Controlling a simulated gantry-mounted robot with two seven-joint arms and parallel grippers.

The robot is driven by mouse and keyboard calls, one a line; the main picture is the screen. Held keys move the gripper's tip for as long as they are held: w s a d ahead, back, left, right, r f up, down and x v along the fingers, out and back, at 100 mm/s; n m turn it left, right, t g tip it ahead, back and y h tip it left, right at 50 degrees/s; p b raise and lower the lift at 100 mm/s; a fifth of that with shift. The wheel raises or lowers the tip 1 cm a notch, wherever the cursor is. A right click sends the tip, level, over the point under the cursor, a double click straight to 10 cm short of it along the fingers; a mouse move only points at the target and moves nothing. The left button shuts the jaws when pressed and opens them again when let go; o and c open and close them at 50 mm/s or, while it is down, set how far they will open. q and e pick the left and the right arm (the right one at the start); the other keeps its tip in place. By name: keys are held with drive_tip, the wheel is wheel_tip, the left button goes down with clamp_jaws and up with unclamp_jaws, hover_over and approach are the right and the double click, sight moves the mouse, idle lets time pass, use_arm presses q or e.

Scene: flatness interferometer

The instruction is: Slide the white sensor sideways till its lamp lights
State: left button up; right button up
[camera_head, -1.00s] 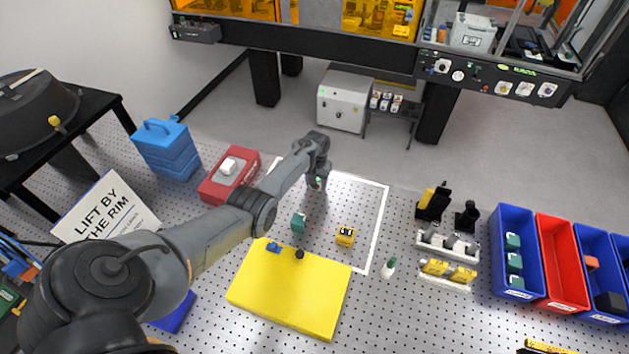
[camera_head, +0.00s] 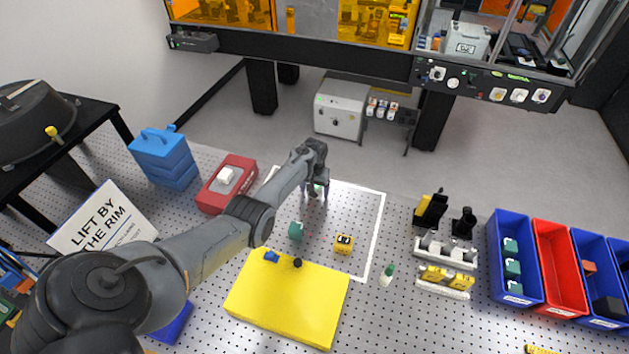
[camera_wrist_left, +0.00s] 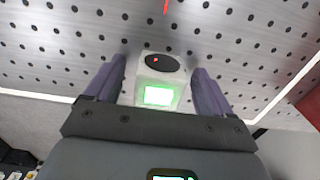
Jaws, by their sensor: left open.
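The white sensor (camera_wrist_left: 158,84) is a small white block with a dark oval face bearing a red dot and a bright green panel below it. My left gripper (camera_wrist_left: 157,68) is open, with one finger on each side of the sensor. Gaps show between the fingers and the sensor. In the head view, the left gripper (camera_head: 316,190) points down inside the white outlined area of the perforated table. A small pale green patch of the sensor (camera_head: 317,188) shows between its fingers. My right gripper is not in view.
A red box (camera_head: 226,185) lies left of the gripper. A green-tipped object (camera_head: 387,274) and blue bins (camera_head: 512,255) are right. The outlined area's right part is bare.

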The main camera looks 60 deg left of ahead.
use_arm(q)
wheel_tip(320, 180, up, 9)
drive_tip(key=shift+f+p, duration=0.1)
drive_tip(key=shift+p, duration=0.75)
drive_tip(key=shift+r, duration=0.75)
